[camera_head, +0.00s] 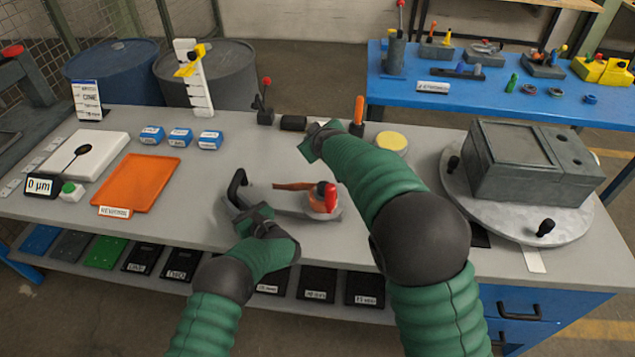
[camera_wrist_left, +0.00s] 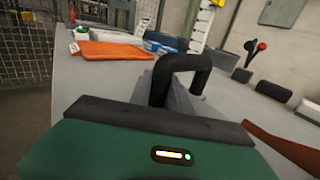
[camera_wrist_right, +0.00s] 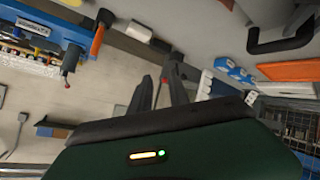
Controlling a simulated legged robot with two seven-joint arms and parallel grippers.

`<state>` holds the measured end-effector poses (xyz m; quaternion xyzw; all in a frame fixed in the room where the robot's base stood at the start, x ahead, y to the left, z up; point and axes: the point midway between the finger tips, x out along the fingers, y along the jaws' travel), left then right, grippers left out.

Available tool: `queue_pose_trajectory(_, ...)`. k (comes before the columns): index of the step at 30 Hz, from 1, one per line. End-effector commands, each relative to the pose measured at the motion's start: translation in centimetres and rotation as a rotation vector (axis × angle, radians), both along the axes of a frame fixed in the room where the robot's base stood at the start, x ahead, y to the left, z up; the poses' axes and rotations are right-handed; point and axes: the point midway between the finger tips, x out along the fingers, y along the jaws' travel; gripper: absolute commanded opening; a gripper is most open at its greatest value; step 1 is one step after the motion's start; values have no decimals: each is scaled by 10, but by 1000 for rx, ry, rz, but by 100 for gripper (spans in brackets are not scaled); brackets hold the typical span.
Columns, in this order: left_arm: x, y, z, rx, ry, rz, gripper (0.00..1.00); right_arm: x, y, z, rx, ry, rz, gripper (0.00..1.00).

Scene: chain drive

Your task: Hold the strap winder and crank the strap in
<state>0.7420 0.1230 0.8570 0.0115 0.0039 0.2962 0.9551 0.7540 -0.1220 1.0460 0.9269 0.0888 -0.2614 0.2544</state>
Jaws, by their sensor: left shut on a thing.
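The strap winder (camera_head: 285,206) lies on the grey bench, with a black handle at its left end, an orange strap (camera_head: 293,186) across it and a red and orange part (camera_head: 324,198) at its right end. My left gripper (camera_head: 247,210) is shut on the winder at its handle end; the black handle (camera_wrist_left: 182,68) stands in front of it in the left wrist view. The exact grip is hidden. My right gripper (camera_head: 312,143) is above the bench behind the winder, apart from it. Its fingers (camera_wrist_right: 160,75) show a narrow gap with nothing between them.
An orange tray (camera_head: 138,183) and blue boxes (camera_head: 180,137) are left of the winder. A black lever with a red knob (camera_head: 265,103) and an orange-handled tool (camera_head: 358,116) stand behind. A grey box (camera_head: 530,165) on a round plate is at right.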

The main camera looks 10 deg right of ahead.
Motion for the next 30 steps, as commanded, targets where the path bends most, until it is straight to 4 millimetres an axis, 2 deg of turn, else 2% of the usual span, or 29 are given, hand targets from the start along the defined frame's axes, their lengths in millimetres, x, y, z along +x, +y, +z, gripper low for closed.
queue_pose_trajectory(1, 0, 1, 0, -1, 1, 2, 0, -3, -20, -5, 34, 55, -18, 14)
queue_pose_trajectory(4, 0, 1, 0, -1, 1, 3, 0, -22, -59, -19, 144, 222, -37, 1)
queue_pose_trajectory(6, 0, 1, 0, -1, 1, 3, 0, -43, -85, -23, 240, 346, -41, 0)
queue_pose_trajectory(9, 0, 1, -1, -1, 1, 2, 0, -79, -113, -17, 380, 503, -24, 0)
queue_pose_trajectory(13, 0, 1, -1, -1, 1, 1, 0, -123, -137, 0, 529, 649, 15, 0)
queue_pose_trajectory(16, 0, 1, -1, -1, 1, 0, 0, -146, -145, 13, 599, 715, 44, 0)
queue_pose_trajectory(20, 0, 1, -1, -1, 1, 0, 0, -158, -147, 18, 634, 751, 64, 0)
queue_pose_trajectory(25, 0, 1, 0, -1, 0, 0, 0, -154, -134, 1, 634, 757, 69, 0)
queue_pose_trajectory(30, 0, 1, 0, -1, 0, 0, 0, -143, -115, -29, 634, 757, 67, 0)
